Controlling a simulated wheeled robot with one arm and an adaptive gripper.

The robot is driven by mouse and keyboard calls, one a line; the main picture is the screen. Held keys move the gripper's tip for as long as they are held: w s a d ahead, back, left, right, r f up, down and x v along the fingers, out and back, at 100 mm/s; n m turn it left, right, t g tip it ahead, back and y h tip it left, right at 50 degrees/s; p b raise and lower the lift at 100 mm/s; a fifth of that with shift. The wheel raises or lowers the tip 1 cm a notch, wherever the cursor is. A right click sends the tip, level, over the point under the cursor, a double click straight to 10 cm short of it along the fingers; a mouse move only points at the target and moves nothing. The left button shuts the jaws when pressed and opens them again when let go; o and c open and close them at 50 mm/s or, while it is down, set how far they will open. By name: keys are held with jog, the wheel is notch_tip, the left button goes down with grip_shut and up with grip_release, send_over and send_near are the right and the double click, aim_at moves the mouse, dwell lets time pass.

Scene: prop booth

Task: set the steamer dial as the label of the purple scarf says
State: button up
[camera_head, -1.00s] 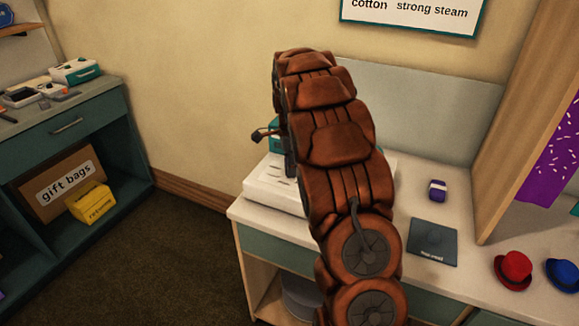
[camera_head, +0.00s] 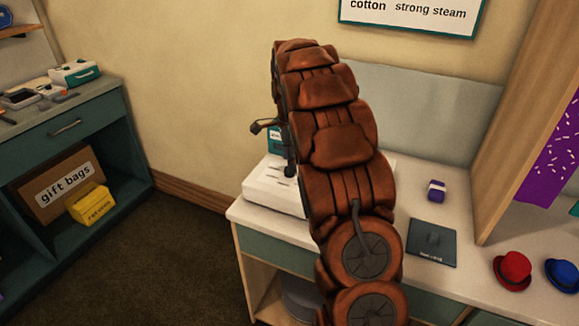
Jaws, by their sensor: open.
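A white appliance base (camera_head: 270,190) with a teal part (camera_head: 274,141) stands at the counter's left end, probably the steamer. My arm covers much of it, and no dial shows. My gripper (camera_head: 272,149) is open in front of the teal part, mostly hidden behind my arm; contact cannot be told. A purple cloth with white flecks (camera_head: 557,158) hangs at the right edge, probably the scarf; no label on it shows. A wall sign (camera_head: 411,12), cut off at the top, reads "cotton strong steam".
On the counter (camera_head: 400,250) are a small purple item with a white band (camera_head: 436,190), a dark square plate (camera_head: 431,243), a red hat (camera_head: 513,271) and a blue hat (camera_head: 564,274). A wooden panel (camera_head: 510,130) rises at right. Open floor (camera_head: 180,265) lies left of the counter.

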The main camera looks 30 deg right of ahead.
notch_tip(320, 180, up, 9)
dwell(0.4)
dwell(0.5)
